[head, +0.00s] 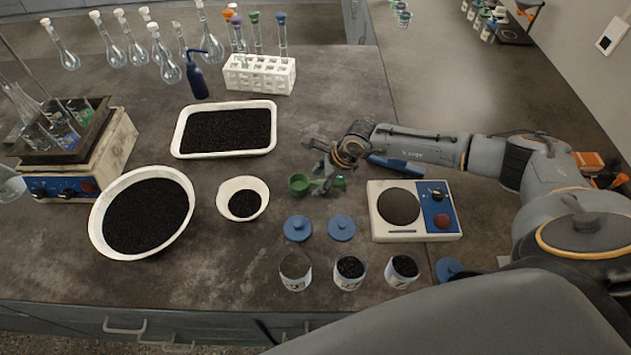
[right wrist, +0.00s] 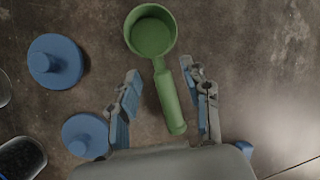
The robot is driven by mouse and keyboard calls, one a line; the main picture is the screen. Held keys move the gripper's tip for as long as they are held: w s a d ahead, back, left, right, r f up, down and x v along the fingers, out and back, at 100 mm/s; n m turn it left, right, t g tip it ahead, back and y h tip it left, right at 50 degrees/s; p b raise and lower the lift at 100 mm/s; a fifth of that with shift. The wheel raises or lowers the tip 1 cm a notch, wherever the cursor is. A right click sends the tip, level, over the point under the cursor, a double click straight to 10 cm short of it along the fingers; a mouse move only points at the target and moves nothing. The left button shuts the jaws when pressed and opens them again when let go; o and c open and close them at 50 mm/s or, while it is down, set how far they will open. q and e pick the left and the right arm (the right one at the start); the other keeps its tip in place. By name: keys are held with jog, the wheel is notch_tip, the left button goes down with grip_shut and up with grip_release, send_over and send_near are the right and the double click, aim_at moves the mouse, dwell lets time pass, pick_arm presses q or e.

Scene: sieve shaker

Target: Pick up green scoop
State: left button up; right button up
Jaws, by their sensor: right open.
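The green scoop (head: 299,184) lies on the dark bench top, to the right of the small white bowl. In the right wrist view the scoop (right wrist: 169,95) shows whole, its round cup at the top and its handle pointing down. My right gripper (right wrist: 165,90) is open, with one finger on each side of the handle and a gap on both sides. In the head view my right gripper (head: 325,168) is over the scoop and hides part of its handle. My left gripper is not in view.
Two blue lids (head: 298,228) lie in front of the scoop, with several jars (head: 350,272) nearer the front edge. A scale (head: 415,210) stands to the right. A small white bowl (head: 228,208) and a white tray (head: 182,135), both holding black grains, stand to the left.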

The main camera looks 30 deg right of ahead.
jog(key=shift+x, duration=0.95)
jog(key=shift+c, duration=0.4)
jog(key=shift+r, duration=0.1)
grip_shut()
jog(key=shift+w+r, duration=0.1)
